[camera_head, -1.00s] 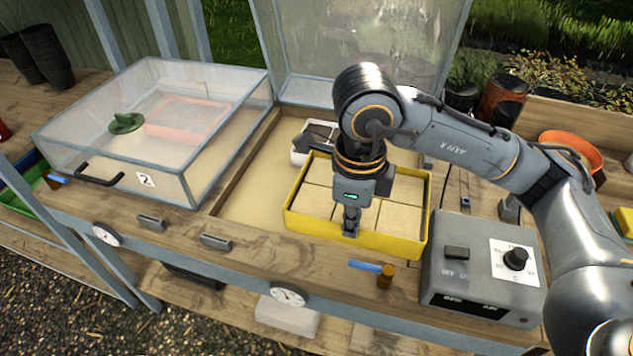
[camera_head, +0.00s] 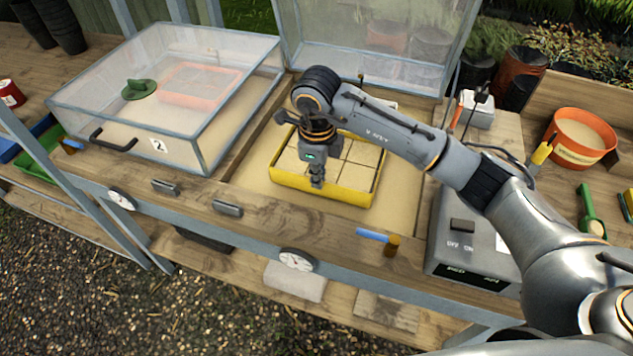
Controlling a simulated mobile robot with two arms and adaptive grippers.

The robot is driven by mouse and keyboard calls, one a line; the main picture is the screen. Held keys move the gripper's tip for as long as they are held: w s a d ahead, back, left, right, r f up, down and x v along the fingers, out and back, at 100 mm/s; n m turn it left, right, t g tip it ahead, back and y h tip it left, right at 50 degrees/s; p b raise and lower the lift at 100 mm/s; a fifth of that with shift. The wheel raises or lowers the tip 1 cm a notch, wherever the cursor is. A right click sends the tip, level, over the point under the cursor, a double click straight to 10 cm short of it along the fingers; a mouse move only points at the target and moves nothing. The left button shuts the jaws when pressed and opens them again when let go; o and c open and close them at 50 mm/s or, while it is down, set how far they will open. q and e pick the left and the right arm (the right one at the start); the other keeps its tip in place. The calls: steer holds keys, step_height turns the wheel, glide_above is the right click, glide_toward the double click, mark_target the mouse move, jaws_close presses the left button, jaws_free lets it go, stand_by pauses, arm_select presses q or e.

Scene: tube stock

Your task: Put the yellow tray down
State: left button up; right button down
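The yellow tray (camera_head: 345,194) holds several square tan blocks. It is level, inside the open-lidded bay with the sandy floor (camera_head: 250,163). I cannot tell for certain whether its underside touches the sand. My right gripper (camera_head: 317,182) points down at the front wall of the tray, left of its middle. Its fingers look closed on the front rim, though the arm and wrist hide part of the tray's left and back. My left gripper is not in view.
A closed clear-lidded box marked 2 (camera_head: 160,145) with a black handle stands left of the bay. A raised clear lid (camera_head: 370,60) is behind it. A grey control box (camera_head: 462,245) and an orange pot (camera_head: 580,150) are at the right. A blue-handled tool (camera_head: 375,236) lies on the front ledge.

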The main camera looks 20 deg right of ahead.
mark_target(316, 193)
steer(key=shift+w+a+f, duration=0.15)
steer(key=shift+w+f, duration=0.2)
steer(key=shift+f, duration=0.05)
step_height(316, 193, down, 2)
steer(key=shift+f+p, duration=0.1)
steer(key=shift+p, duration=0.65)
steer(key=shift+f, duration=0.3)
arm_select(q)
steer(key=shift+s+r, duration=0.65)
arm_select(e)
steer(key=shift+f, duration=0.1)
steer(key=shift+f, duration=0.2)
steer(key=c, duration=1.5)
jaws_free()
steer(key=shift+s, duration=0.1)
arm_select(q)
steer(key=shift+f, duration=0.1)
arm_select(e)
steer(key=shift+r, duration=0.1)
